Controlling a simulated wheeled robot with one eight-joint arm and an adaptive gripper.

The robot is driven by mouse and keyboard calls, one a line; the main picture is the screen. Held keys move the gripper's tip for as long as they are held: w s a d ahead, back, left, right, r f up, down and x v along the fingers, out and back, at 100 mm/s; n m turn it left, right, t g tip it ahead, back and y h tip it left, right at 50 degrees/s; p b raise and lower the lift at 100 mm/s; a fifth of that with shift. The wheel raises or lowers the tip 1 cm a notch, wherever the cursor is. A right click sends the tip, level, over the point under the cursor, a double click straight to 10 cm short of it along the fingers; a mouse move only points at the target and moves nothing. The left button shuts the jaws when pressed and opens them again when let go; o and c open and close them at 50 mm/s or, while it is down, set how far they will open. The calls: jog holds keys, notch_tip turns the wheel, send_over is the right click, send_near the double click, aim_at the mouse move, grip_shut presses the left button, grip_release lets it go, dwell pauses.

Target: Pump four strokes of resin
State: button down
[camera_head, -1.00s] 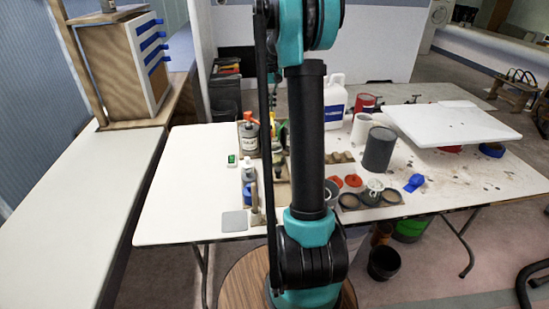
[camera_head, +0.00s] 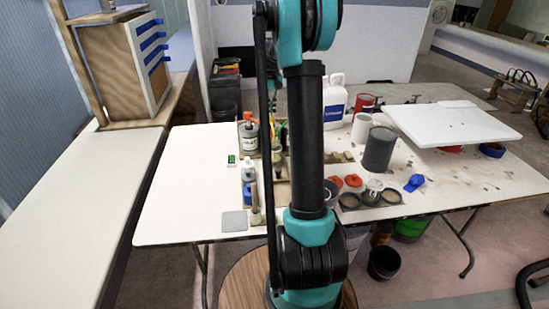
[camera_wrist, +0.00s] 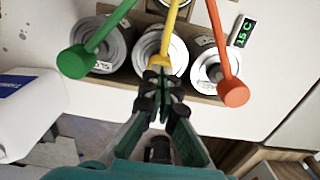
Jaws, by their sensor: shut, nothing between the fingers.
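Three cans with pump heads stand in a row in the wrist view. The left one has a green pump handle (camera_wrist: 103,42), the middle one a yellow pump handle (camera_wrist: 171,35) and the right one an orange pump handle (camera_wrist: 222,50). My gripper (camera_wrist: 163,82) is shut and empty, with its fingertips right at the yellow knob; whether they touch it I cannot tell. In the head view the orange-handled can (camera_head: 249,138) shows left of my arm, which hides most of the other two and my gripper.
A small green display reading 15 C (camera_wrist: 243,31) lies beside the cans. A white jug (camera_head: 334,103) stands behind them. Cups, a grey cylinder (camera_head: 379,150) and a white board (camera_head: 452,124) occupy the right of the table (camera_head: 190,200). The table's left part is mostly clear.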

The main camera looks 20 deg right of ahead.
jog(key=shift+r, duration=2.15)
jog(key=shift+r, duration=1.5)
